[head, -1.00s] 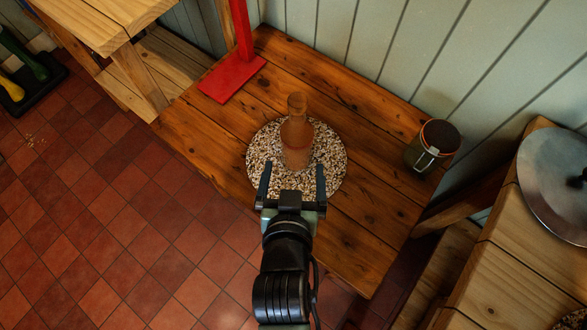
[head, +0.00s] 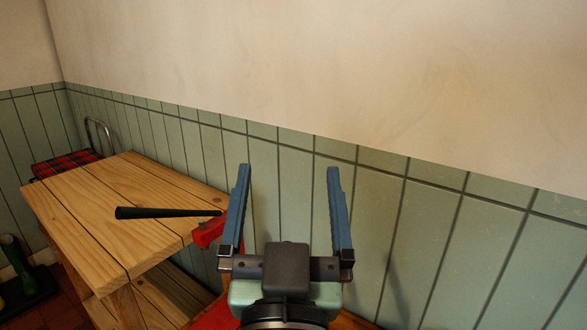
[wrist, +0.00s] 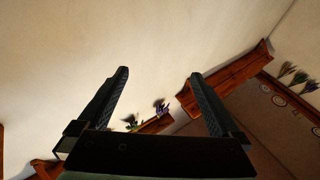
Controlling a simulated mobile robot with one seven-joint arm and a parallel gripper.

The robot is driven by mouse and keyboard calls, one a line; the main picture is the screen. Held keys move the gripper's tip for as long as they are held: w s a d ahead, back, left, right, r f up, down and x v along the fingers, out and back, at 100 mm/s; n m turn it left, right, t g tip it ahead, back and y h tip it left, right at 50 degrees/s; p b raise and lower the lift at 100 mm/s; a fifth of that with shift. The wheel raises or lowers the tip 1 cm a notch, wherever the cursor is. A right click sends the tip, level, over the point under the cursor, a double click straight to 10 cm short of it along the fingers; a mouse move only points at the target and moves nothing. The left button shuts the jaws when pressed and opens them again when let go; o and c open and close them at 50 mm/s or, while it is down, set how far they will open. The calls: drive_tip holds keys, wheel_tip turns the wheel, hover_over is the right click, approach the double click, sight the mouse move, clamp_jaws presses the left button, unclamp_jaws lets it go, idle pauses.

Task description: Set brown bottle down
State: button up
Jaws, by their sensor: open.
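The brown bottle is not in view in either current picture, nor is the round speckled mat. My gripper (head: 289,172) is raised in front of the green panelled wall, with its two blue-grey fingers wide apart and nothing between them. In the wrist view my gripper (wrist: 158,73) is also open and empty, facing a pale wall. In the head view only a sliver of the brown wooden table (head: 350,321) shows at the bottom, mostly hidden by my gripper.
A pine shelf unit (head: 110,215) stands at left, with a black rod (head: 165,212) at its top. A red object (head: 207,233) is partly hidden by my left finger. A red plaid item (head: 66,165) lies behind. The wrist view shows a wooden ledge (wrist: 232,78).

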drive_tip(key=s+r+t, duration=0.2)
drive_tip(key=s+r, duration=0.1)
drive_tip(key=r, duration=0.6)
drive_tip(key=s+r+t, duration=0.3)
drive_tip(key=s+r, duration=0.1)
drive_tip(key=r, duration=0.5)
drive_tip(key=shift+s+d+n, duration=0.25)
drive_tip(key=shift+s+n, duration=0.05)
wheel_tip(320, 180, up, 17)
drive_tip(key=p, duration=1.6)
drive_tip(key=shift+f+p, duration=0.15)
drive_tip(key=shift+p, duration=0.25)
